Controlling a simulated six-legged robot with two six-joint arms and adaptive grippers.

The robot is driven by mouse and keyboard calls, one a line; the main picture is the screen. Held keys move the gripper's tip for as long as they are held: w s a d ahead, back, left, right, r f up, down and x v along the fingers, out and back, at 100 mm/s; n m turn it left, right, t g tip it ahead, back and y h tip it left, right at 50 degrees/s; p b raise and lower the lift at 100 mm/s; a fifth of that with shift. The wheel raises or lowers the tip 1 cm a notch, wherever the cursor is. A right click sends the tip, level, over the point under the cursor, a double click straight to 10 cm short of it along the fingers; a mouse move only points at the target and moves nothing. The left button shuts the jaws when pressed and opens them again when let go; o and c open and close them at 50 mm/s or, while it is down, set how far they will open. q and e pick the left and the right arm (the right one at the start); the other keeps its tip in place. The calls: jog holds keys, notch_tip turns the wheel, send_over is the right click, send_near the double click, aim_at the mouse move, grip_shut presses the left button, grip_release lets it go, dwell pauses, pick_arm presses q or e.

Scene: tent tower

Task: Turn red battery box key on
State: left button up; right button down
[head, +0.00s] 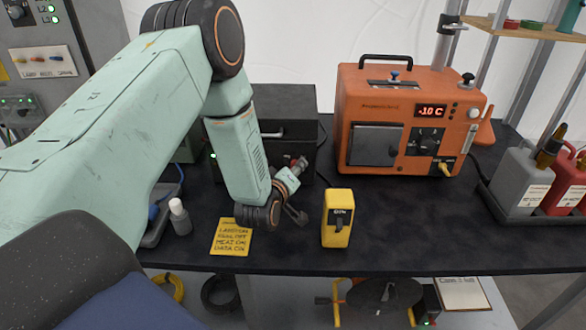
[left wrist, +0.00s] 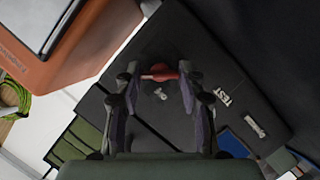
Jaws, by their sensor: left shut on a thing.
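The black battery box (head: 284,103) stands at the back of the dark table, left of an orange machine. Its dark face (left wrist: 180,35) fills much of the left wrist view, with a white TEST label. The red key (left wrist: 160,72) sits on that face, between my left fingertips. My left gripper (left wrist: 158,74) is shut on the key, one finger on each side. In the head view my left gripper (head: 299,168) is at the box's front right, and only a little red of the key shows. My right gripper is in neither view.
The orange machine (head: 377,95) with a red display stands right of the box. Jugs in a tray (head: 502,205) stand far right. The front right table is clear.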

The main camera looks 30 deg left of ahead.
pick_arm(q)
jog(key=o, duration=1.2)
jog(key=shift+c, duration=0.2)
jog(key=v, duration=1.2)
jog(key=shift+s+d+f, duration=0.1)
